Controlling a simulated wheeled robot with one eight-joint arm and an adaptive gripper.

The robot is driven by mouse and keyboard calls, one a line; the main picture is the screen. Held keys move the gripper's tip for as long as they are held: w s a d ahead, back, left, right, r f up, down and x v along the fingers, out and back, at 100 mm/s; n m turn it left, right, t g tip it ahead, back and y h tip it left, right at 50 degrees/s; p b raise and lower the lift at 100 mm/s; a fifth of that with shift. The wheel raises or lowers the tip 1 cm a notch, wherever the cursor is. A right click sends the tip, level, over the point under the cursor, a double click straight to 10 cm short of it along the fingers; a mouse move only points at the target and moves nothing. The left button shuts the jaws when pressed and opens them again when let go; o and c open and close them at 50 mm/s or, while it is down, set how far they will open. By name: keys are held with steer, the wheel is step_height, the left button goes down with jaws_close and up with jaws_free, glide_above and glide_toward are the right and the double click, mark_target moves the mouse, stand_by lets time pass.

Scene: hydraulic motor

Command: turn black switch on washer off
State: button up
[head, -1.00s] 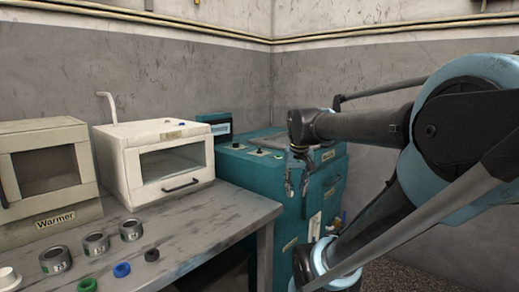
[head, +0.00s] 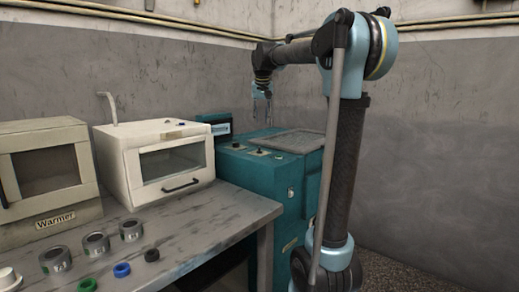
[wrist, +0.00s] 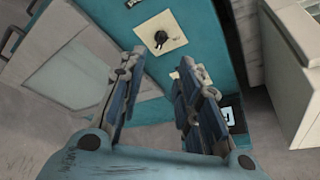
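The teal washer (head: 265,166) stands in the corner beyond the table. Its black switch (head: 259,149) sits on top, on a small pale plate. In the wrist view the black switch (wrist: 160,39) shows on its cream square plate, beyond the fingertips. My gripper (head: 262,93) is raised above the washer, apart from the switch. In the wrist view my gripper (wrist: 160,60) has its two fingers spread with nothing between them. The switch lies roughly in line with the gap between them.
A grey lid panel (head: 291,141) lies on the washer's top. A white oven-like box (head: 130,165) and a beige warmer (head: 70,184) stand on the table (head: 203,221). Metal rings and small coloured rings lie at its front. Walls close in behind the washer.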

glide_toward(259, 148)
steer(key=x, duration=0.8)
steer(key=shift+w+d+f, duration=0.1)
steer(key=shift+w+f, duration=0.2)
steer(key=shift+f, duration=0.05)
jaws_close()
